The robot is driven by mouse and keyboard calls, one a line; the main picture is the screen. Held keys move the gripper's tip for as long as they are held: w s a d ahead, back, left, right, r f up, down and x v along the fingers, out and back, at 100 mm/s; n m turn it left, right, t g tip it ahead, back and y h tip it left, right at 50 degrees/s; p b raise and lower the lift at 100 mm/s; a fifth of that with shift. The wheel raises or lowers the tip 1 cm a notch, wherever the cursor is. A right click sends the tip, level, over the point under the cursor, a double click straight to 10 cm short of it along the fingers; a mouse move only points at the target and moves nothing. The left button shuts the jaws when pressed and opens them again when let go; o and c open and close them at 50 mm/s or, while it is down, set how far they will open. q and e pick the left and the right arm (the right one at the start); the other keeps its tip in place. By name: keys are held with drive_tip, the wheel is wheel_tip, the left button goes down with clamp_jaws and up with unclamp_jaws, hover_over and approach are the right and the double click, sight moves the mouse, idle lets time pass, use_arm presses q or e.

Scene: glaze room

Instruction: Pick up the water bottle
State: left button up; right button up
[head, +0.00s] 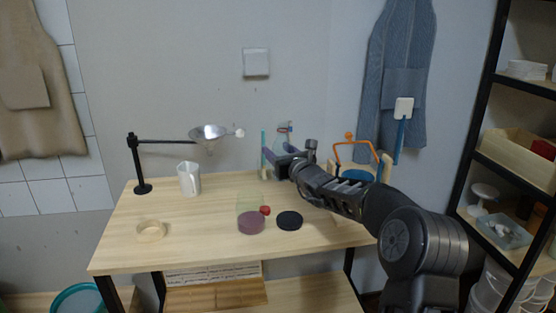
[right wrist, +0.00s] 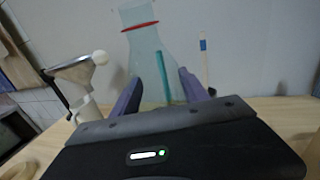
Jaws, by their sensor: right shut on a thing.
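The water bottle is clear and bluish with a red ring at its neck. In the right wrist view the bottle (right wrist: 147,55) stands between the two purple-grey fingers of my right gripper (right wrist: 155,95), tilted slightly in the picture. In the head view only the upper part of the bottle (head: 284,131) shows at the back of the table, above my right gripper (head: 275,160). The gripper is shut on the bottle's body. The bottle's base is hidden, so I cannot tell if it touches the table. My left gripper is not in view.
On the wooden table (head: 190,240) are a white pitcher (head: 190,178), a funnel (head: 210,132) on a black stand, a wooden ring (head: 150,231), a purple-filled container (head: 250,222) and a black disc (head: 289,220). An orange-handled item (head: 357,144) stands right of the gripper. The front is clear.

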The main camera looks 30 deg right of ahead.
drive_tip(key=shift+r, duration=1)
